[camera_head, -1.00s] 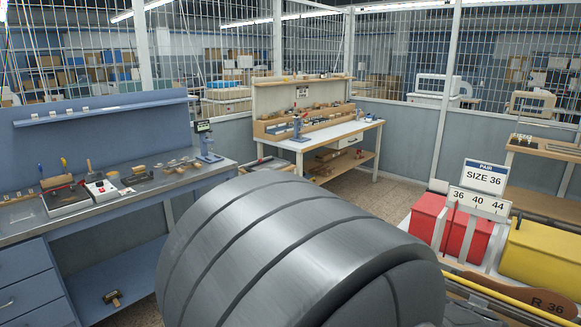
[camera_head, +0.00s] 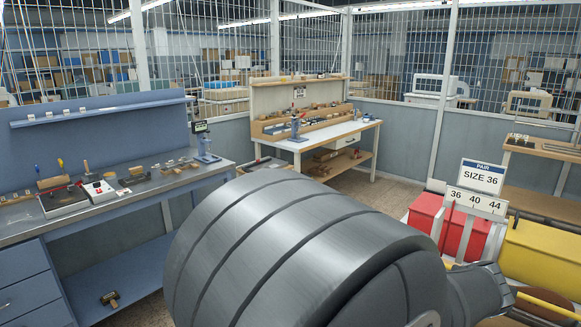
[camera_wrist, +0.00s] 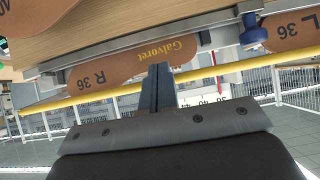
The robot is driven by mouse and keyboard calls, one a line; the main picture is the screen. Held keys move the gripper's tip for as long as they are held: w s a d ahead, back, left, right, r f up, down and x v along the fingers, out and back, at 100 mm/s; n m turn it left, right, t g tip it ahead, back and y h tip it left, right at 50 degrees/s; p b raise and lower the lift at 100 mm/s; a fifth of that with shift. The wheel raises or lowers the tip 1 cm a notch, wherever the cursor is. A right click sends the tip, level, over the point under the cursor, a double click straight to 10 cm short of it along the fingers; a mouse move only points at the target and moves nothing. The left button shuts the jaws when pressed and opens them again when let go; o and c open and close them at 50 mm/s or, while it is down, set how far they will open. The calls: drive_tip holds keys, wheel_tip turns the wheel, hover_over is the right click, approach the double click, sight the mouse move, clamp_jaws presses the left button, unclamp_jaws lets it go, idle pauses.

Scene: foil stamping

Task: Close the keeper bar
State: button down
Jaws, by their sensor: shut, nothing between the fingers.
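In the wrist view my gripper (camera_wrist: 158,72) is shut and empty, its fingers pointing up toward the edge of a wooden board (camera_wrist: 130,32). A grey metal bar (camera_wrist: 120,53) runs along that edge, with a blue knob (camera_wrist: 252,32) at its right; this looks like the keeper bar, but I cannot tell how far it is closed. The fingertips appear just below the bar, left of the knob; contact is unclear. A tan sole marked R 36 (camera_wrist: 105,74) with gold lettering shows behind the fingers, and an L 36 sole (camera_wrist: 292,28) lies at the right.
A yellow rail (camera_wrist: 60,103) crosses behind the gripper. In the head view, red bins (camera_head: 461,232) and a yellow bin (camera_head: 545,252) stand at the right beside a size 36 sign (camera_head: 481,178). A tool bench (camera_head: 150,190) is at the left. My arm hides the lower middle.

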drive_tip(key=shift+r, duration=0.1)
drive_tip(key=c, duration=1.5)
unclamp_jaws()
drive_tip(key=shift+s+r, duration=0.1)
drive_tip(key=shift+s, duration=0.05)
drive_tip(key=w+r+n+y, duration=0.2)
drive_tip(key=r+n, duration=0.1)
drive_tip(key=w+r+n+t, duration=0.1)
drive_tip(key=w+r, duration=0.1)
drive_tip(key=shift+w+a+n+y, duration=0.1)
drive_tip(key=shift+a+n+y, duration=0.2)
drive_tip(key=shift+a+y, duration=0.1)
drive_tip(key=w+a+r+n+g+y, duration=0.25)
drive_tip(key=r+n+g+y, duration=0.25)
drive_tip(key=r+n+g, duration=0.65)
drive_tip(key=f+t, duration=0.1)
drive_tip(key=f, duration=0.3)
drive_tip(key=f+n+t, duration=0.1)
drive_tip(key=f, duration=0.4)
drive_tip(key=f+n+t, duration=0.1)
drive_tip(key=f, duration=0.4)
drive_tip(key=shift+w+d, duration=0.15)
drive_tip(key=shift+w, duration=0.15)
